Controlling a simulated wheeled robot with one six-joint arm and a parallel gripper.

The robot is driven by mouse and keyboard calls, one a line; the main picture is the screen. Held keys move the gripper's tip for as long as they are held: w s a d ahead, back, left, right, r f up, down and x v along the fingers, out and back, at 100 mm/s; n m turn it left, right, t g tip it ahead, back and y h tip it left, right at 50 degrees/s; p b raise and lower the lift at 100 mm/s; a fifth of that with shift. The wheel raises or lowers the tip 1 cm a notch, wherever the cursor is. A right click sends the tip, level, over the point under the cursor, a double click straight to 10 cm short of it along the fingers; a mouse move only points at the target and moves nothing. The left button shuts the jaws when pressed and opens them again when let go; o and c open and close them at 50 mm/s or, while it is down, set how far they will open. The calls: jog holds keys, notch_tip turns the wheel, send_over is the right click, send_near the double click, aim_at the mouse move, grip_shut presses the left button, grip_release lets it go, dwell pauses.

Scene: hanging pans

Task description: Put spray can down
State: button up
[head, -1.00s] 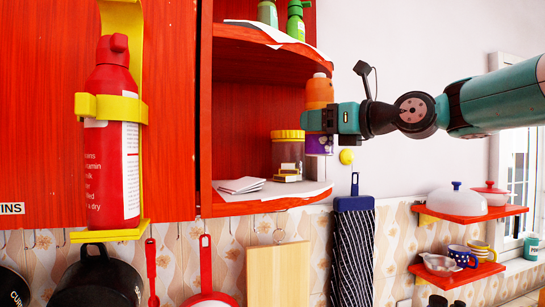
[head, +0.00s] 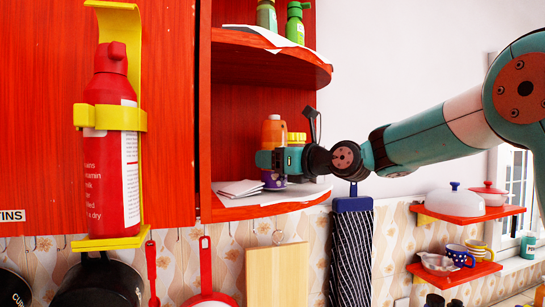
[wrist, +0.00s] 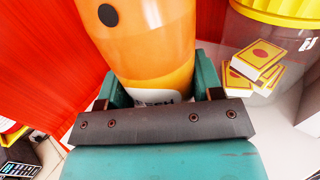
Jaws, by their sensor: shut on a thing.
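The spray can (head: 273,131), orange above and purple at its base, is upright inside the red corner shelf. My gripper (head: 272,160) is shut around its middle. In the wrist view the orange can (wrist: 150,55) stands between my gripper's two teal fingers (wrist: 160,88). The can's base is at or just above the lower shelf board (head: 235,212); I cannot tell whether it touches. Part of the can's label is hidden by my gripper.
A clear jar with a yellow lid (wrist: 290,10) stands right of the can, with small yellow boxes (wrist: 258,58) near it. The upper shelf (head: 270,50) holds green bottles (head: 295,24).

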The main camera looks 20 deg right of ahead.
jog(key=shift+a, duration=0.1)
jog(key=shift+f, duration=0.2)
jog(key=shift+f, duration=0.15)
jog(key=o, duration=1.1)
jog(key=shift+r, duration=0.35)
jog(key=shift+b+v, duration=3.55)
jog(key=shift+v, duration=2.45)
